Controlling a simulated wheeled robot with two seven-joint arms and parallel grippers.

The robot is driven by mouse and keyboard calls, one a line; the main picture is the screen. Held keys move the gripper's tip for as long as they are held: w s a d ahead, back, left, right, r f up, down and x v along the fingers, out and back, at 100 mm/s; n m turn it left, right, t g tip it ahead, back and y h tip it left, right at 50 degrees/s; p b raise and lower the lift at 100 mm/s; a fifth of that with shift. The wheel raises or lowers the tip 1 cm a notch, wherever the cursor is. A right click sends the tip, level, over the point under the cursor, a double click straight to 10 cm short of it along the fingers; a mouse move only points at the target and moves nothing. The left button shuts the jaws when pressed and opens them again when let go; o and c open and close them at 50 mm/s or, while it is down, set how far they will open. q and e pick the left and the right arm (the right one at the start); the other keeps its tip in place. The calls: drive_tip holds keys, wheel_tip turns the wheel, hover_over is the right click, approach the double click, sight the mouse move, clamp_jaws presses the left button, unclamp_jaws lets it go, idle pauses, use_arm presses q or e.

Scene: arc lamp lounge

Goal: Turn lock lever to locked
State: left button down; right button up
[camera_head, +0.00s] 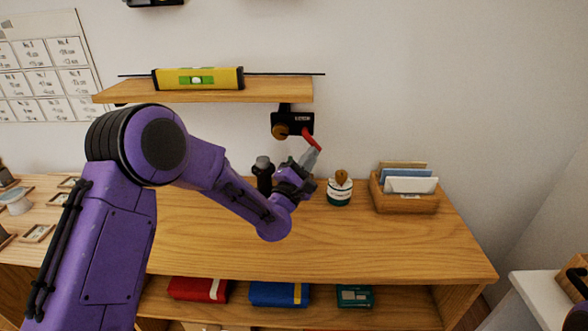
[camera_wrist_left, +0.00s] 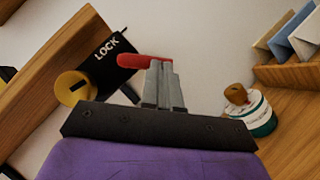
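The lock (camera_head: 281,119) is a black box marked LOCK on the wall, just under the upper shelf. It has a round brass knob (camera_head: 280,132) and a red lever (camera_head: 311,138) that slants down to the right. In the left wrist view the lock (camera_wrist_left: 110,62), brass knob (camera_wrist_left: 72,88) and red lever (camera_wrist_left: 135,60) show ahead of the fingers. My left gripper (camera_head: 314,154) has its grey fingers close together, with their tips (camera_wrist_left: 162,70) at the outer end of the lever. The tips hide part of that end; I cannot tell whether they touch it.
The wooden shelf (camera_head: 200,96) with a yellow spirit level (camera_head: 198,78) is above left. On the cabinet top (camera_head: 380,240) stand a dark cylinder (camera_head: 263,172), a labelled jar (camera_head: 340,190) and a wooden letter holder (camera_head: 405,203). The wall right of the lock is bare.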

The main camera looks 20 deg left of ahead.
use_arm(q)
drive_tip(key=n+y+b, duration=0.2)
drive_tip(key=n+b, duration=0.1)
drive_tip(key=d+r+n+t+y+b, duration=0.1)
drive_tip(key=n+y+b, duration=0.1)
drive_tip(key=n+b, duration=0.1)
drive_tip(key=w+d+n+y+b, duration=0.1)
drive_tip(key=n+y+b, duration=0.1)
drive_tip(key=n+b, duration=0.1)
drive_tip(key=shift+w+d+r+n+t+y, duration=0.1)
drive_tip(key=shift+n+t+y, duration=0.1)
drive_tip(key=shift+n, duration=0.15)
drive_tip(key=shift+d+r+n+t+y, duration=0.1)
drive_tip(key=shift+n+t, duration=0.1)
drive_tip(key=shift+n, duration=0.15)
drive_tip(key=b+v, duration=0.6)
drive_tip(key=v, duration=0.8)
drive_tip(key=shift+d+f, duration=0.15)
drive_tip(key=shift+d, duration=0.05)
